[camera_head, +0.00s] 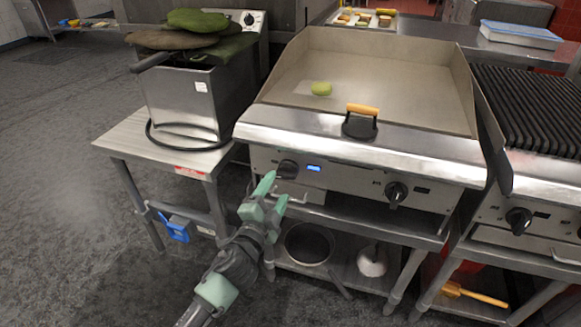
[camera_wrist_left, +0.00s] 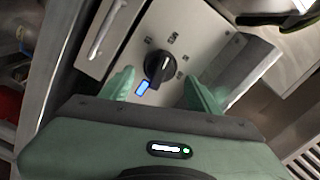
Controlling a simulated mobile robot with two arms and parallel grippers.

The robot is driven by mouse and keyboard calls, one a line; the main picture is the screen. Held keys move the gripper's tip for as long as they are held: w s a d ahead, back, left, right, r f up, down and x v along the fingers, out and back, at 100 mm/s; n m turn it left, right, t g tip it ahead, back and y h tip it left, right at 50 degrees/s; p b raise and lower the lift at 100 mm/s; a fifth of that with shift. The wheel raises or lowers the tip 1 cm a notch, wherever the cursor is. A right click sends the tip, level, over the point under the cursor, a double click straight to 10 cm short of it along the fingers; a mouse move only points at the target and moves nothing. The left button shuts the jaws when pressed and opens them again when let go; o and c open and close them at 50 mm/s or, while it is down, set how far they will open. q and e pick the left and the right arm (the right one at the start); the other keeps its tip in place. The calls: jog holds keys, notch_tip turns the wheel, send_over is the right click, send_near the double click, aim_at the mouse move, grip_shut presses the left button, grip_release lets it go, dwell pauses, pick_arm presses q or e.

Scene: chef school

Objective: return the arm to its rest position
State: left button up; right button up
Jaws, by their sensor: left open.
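My left gripper (camera_head: 273,190) is open and empty in front of the griddle's left control knob (camera_head: 288,168). In the left wrist view, the green fingertips (camera_wrist_left: 160,90) stand on both sides of the black knob (camera_wrist_left: 159,67), and I cannot tell whether they touch it. A small blue display (camera_head: 314,168) is lit beside the knob. My right gripper is not in view.
A press with a wooden handle (camera_head: 362,110) stands on the griddle's front edge. A steel fryer (camera_head: 190,100) on a side table (camera_head: 125,140) stands left. A ribbed grill (camera_head: 535,105) stands right. Shelves below hold a pan (camera_head: 309,244). The floor (camera_head: 65,220) at left is clear.

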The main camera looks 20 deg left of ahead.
pick_arm(q)
jog(key=s+a+f+n+g+y, duration=0.1)
jog(key=s+f+n+g, duration=0.4)
jog(key=f, duration=0.7)
jog(key=s+a+f+n+g+y, duration=0.1)
jog(key=s+a+f+g, duration=0.15)
jog(key=s+f, duration=0.8)
jog(key=s+d+f+n+g, duration=0.1)
jog(key=s+f+n+g, duration=0.3)
jog(key=s+f, duration=0.7)
jog(key=s+d+f+n+g+h, duration=0.1)
jog(key=s+d+f+g+h, duration=0.2)
jog(key=s+f, duration=0.65)
jog(key=s+a+r+g+p, duration=0.1)
jog(key=s+p, duration=0.6)
jog(key=s, duration=0.1)
jog(key=s+a+r+g+y+p, duration=0.1)
jog(key=s+a+p, duration=0.1)
jog(key=s+p, duration=0.6)
jog(key=shift+s+a+r+y, duration=0.15)
jog(key=shift+s+r+y, duration=0.15)
jog(key=shift+s, duration=0.4)
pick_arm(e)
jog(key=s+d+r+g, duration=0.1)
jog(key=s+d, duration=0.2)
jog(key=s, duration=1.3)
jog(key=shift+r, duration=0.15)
